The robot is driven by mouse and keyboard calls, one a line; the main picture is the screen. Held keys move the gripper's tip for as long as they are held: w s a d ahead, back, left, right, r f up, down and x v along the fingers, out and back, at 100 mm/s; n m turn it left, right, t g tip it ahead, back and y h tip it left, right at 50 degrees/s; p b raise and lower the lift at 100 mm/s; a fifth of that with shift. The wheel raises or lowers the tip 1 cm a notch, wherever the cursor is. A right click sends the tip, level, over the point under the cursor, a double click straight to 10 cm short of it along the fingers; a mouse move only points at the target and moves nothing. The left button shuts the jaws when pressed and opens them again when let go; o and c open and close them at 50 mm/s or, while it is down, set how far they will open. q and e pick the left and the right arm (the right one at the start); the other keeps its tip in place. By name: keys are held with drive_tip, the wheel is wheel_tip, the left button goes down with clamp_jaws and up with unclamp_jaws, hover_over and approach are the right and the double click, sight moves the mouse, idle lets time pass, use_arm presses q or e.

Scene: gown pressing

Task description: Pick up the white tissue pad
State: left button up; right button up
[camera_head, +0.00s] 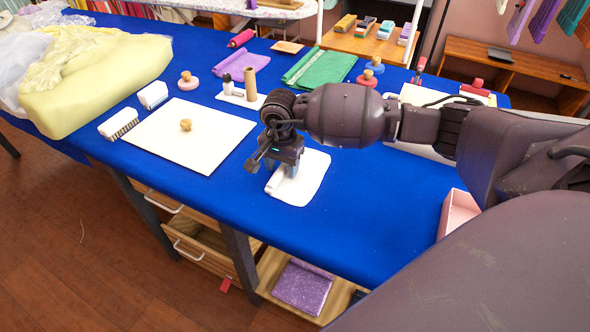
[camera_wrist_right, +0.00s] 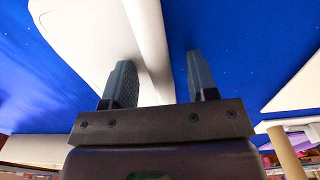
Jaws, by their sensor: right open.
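The white tissue pad (camera_head: 308,180) lies on the blue table near its front edge, a flat rounded sheet with a thick rolled part along one side. My right gripper (camera_head: 284,168) is just over it, pointing down, and hides part of it. In the right wrist view the pad (camera_wrist_right: 85,40) spreads to the left, and its rolled part (camera_wrist_right: 150,35) lies between the two open fingers of my right gripper (camera_wrist_right: 162,78). I cannot tell whether either finger touches it. My left gripper is not in view.
The blue table (camera_head: 345,235) is bare in front of the pad. A white board (camera_head: 205,150) with a wooden knob is left of it. Behind stand a tan cylinder (camera_head: 250,84) and green cloth (camera_head: 322,70). A pink tray (camera_head: 457,212) sits at the right.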

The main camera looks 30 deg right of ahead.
drive_tip(key=shift+r, duration=0.1)
drive_tip(key=shift+c, duration=0.4)
drive_tip(key=c, duration=0.7)
clamp_jaws()
drive_tip(key=shift+r, duration=0.1)
wheel_tip(320, 180, up, 20)
drive_tip(key=p, duration=0.2)
